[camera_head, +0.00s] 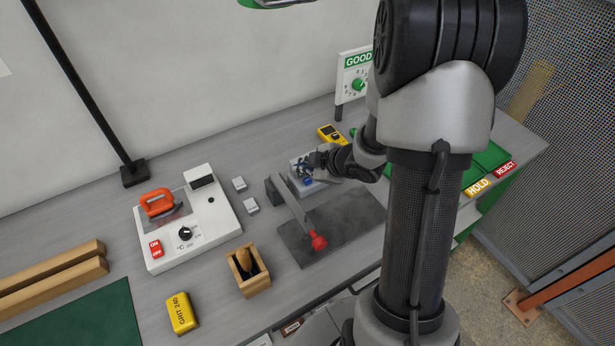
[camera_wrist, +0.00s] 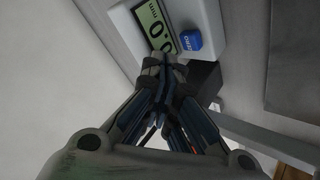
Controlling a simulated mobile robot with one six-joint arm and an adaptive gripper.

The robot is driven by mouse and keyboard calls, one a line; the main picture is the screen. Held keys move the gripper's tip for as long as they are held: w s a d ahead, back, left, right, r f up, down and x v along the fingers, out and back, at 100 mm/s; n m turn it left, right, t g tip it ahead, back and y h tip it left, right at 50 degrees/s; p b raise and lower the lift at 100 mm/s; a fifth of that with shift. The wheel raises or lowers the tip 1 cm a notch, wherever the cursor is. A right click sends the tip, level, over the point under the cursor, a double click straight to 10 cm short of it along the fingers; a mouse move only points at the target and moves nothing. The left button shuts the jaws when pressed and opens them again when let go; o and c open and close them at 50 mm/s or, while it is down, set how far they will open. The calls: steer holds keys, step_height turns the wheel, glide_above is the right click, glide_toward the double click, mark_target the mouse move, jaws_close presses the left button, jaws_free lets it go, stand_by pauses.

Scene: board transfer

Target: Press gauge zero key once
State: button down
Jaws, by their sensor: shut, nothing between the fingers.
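The gauge (camera_wrist: 200,12) is a white box with a grey-green display (camera_wrist: 156,25) showing "mm" and digits partly covered by my fingertips. Its blue zero key (camera_wrist: 187,41) sits beside the display. In the wrist view my gripper (camera_wrist: 166,62) is shut and empty, with its tips at the display's edge, just left of and below the key. I cannot tell whether the tips touch the gauge. In the head view the gauge (camera_head: 297,167) is partly hidden by my gripper (camera_head: 318,160), and the blue key (camera_head: 308,182) shows just below it.
A lever with a red knob (camera_head: 318,242) lies over a dark plate (camera_head: 350,225) in front of the gauge. A yellow meter (camera_head: 330,136) stands behind. A white heater station (camera_head: 215,215), a wooden box (camera_head: 257,284) and a yellow grit block (camera_head: 182,313) are to the left.

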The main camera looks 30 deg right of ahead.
mark_target(305, 181)
step_height(305, 181, up, 4)
steer(key=p, duration=0.3)
steer(key=shift+r, duration=0.1)
stand_by(0.6)
